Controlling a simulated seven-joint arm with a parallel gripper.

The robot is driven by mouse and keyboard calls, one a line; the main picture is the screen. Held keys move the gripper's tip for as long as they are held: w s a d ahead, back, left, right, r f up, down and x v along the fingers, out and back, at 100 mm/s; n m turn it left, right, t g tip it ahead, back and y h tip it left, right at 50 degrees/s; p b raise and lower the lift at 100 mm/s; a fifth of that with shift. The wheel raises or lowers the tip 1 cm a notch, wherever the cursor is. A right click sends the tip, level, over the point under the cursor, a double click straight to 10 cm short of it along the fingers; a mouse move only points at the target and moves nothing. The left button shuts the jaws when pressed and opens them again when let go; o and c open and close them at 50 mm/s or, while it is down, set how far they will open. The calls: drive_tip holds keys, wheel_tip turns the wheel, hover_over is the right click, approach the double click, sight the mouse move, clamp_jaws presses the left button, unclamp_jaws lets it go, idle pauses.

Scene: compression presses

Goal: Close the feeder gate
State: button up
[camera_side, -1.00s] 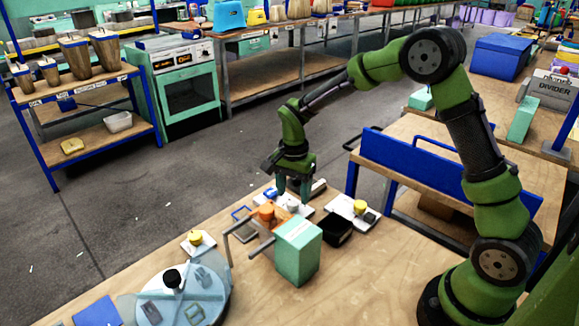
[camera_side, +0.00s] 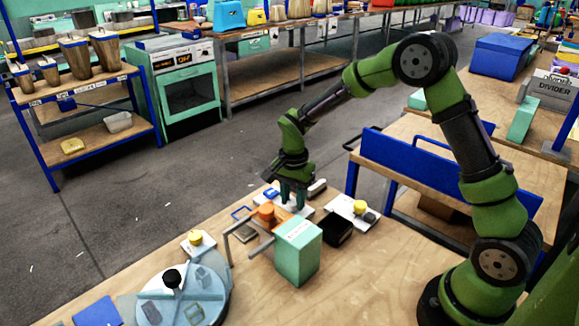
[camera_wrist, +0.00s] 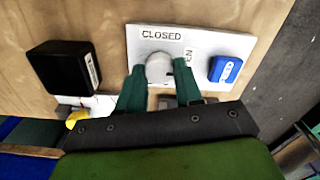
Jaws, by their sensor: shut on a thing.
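The feeder gate's white panel (camera_wrist: 205,44) lies on the wooden table in the wrist view. It carries the word CLOSED and a second, partly hidden word ending in EN. A pale round knob (camera_wrist: 159,68) stands on it, below the word CLOSED. My gripper (camera_wrist: 158,78) has its two green fingers on either side of the knob, shut on it. In the side view my gripper (camera_side: 293,204) reaches down behind the mint-green box, with the knob hidden between the fingers.
A blue labelled block (camera_wrist: 225,69) sits on the panel's right. A black box (camera_wrist: 64,77) lies to the left. In the side view, the mint-green box (camera_side: 298,252), an orange knob (camera_side: 265,211), metal rails (camera_side: 228,247) and a yellow-knobbed plate (camera_side: 343,207) stand close by.

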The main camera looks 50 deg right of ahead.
sight(292, 201)
drive_tip(key=shift+n, duration=0.3)
drive_tip(key=n, duration=0.3)
drive_tip(key=shift+n, duration=0.3)
drive_tip(key=n, duration=0.4)
drive_tip(key=shift+n, duration=0.3)
drive_tip(key=n, duration=0.4)
drive_tip(key=shift+a+r+n, duration=0.1)
drive_tip(key=shift+n, duration=2.4)
drive_tip(key=o, duration=1)
drive_tip(key=shift+o, duration=0.2)
wheel_tip(292, 201, up, 17)
